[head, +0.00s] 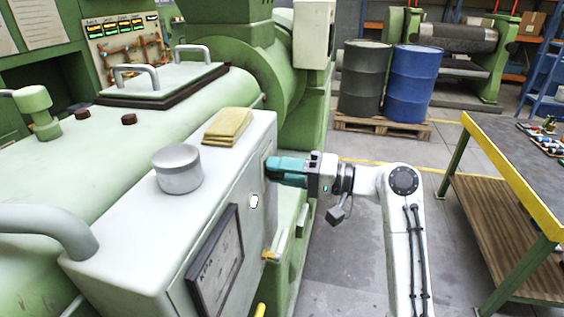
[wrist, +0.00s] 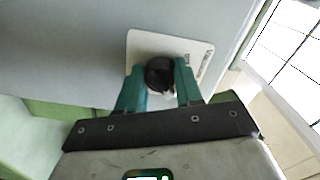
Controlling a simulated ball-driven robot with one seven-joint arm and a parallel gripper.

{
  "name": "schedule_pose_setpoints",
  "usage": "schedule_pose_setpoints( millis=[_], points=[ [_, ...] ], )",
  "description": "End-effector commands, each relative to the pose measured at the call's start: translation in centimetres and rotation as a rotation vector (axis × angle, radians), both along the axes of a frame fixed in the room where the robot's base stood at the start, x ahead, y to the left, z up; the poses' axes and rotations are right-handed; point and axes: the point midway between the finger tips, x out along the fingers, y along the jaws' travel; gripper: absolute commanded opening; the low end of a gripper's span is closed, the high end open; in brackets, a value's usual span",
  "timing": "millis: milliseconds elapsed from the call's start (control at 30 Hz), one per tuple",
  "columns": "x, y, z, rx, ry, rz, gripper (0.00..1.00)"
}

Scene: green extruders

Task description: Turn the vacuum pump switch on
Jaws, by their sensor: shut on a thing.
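The vacuum pump switch shows in the wrist view as a black rotary knob (wrist: 159,74) on a pale label plate (wrist: 143,45) fixed to the grey cabinet side. My gripper (wrist: 160,88) has its teal fingers on both sides of the knob and is shut on it. In the head view my gripper (head: 270,167) reaches from the right to the side of the grey cabinet (head: 237,160), near its far end. The knob is hidden there behind the fingers. The knob's exact setting cannot be told.
A yellow folded cloth (head: 228,125) and a round grey canister (head: 177,168) sit on the cabinet top. A dark framed panel (head: 216,262) is on its side. A workbench (head: 520,190) stands at right. Black and blue drums (head: 411,84) stand on a pallet behind. Floor between is clear.

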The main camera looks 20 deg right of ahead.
Motion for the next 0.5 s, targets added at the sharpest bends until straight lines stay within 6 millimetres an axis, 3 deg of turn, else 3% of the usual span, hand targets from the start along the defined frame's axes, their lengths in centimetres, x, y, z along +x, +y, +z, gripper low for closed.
schedule_pose_setpoints(
  millis=[500],
  points=[
    [0.04,-0.11,-0.06,0.019,0.027,-0.003,0.05]
  ],
)
